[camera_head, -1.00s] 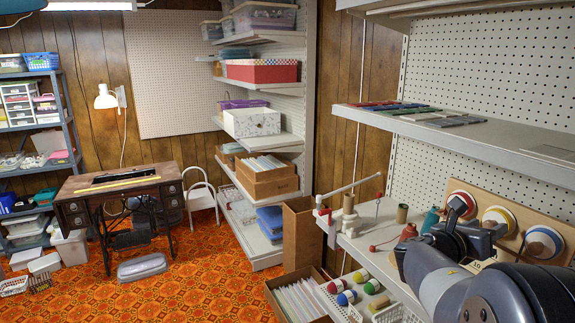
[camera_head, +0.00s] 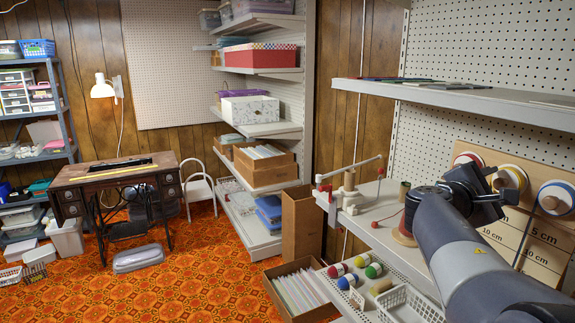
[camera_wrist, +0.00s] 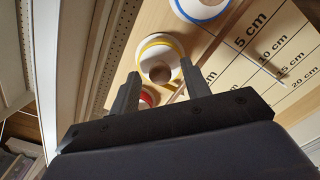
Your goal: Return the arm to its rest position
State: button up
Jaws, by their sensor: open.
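My arm (camera_head: 468,250) reaches up from the lower right of the head view, in front of the shelf unit. My gripper (camera_head: 503,190) is at its end, in front of the pegboard side and close to a wooden board (camera_head: 531,248) marked in cm. In the wrist view my gripper (camera_wrist: 158,72) shows two dark fingers spread apart with nothing between them. Beyond them are white discs with a yellow rim (camera_wrist: 158,41), a blue rim (camera_wrist: 203,8) and a red rim (camera_wrist: 146,97). The gap between fingers and discs is hard to judge.
An upper shelf (camera_head: 460,98) runs above my arm. Coloured balls (camera_head: 360,261) and a white basket (camera_head: 408,304) sit below.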

jog(key=m+b, duration=0.1)
jog(key=m, duration=0.3)
jog(key=shift+m+b, duration=0.3)
jog(key=shift+b, duration=0.05)
jog(key=shift+a+f, duration=0.1)
